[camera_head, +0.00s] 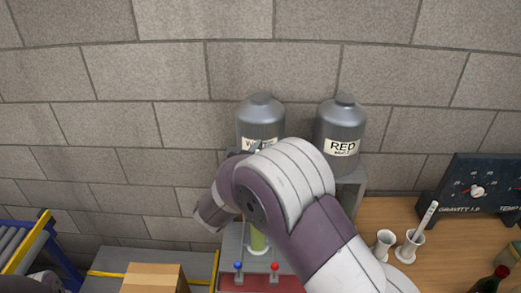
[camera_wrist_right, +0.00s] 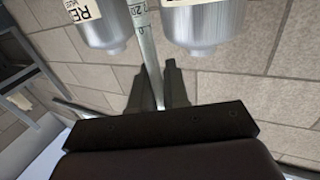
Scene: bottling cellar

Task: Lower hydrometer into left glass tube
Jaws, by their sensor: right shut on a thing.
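My right gripper (camera_wrist_right: 157,72) is shut on the hydrometer (camera_wrist_right: 147,38), a thin pale stem with a printed scale, which shows between its two dark fingers in the right wrist view. In the head view my right arm covers the gripper and the hydrometer. A glass tube with yellow-green liquid (camera_head: 258,241) stands below my right wrist, its upper part hidden by my arm. Only this one tube is clear to see; a second one is hidden or out of view. The hydrometer's lower end and its distance from the tube cannot be seen. My left gripper is not in view.
Two grey tanks stand behind my arm, the white-wine one (camera_head: 260,112) and the red one (camera_head: 341,122). Blue (camera_head: 238,266) and red (camera_head: 275,267) knobs sit near the tube. A gravity panel (camera_head: 478,190), white cups and a bottle (camera_head: 490,281) are at right; a cardboard box (camera_head: 153,279) is at left.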

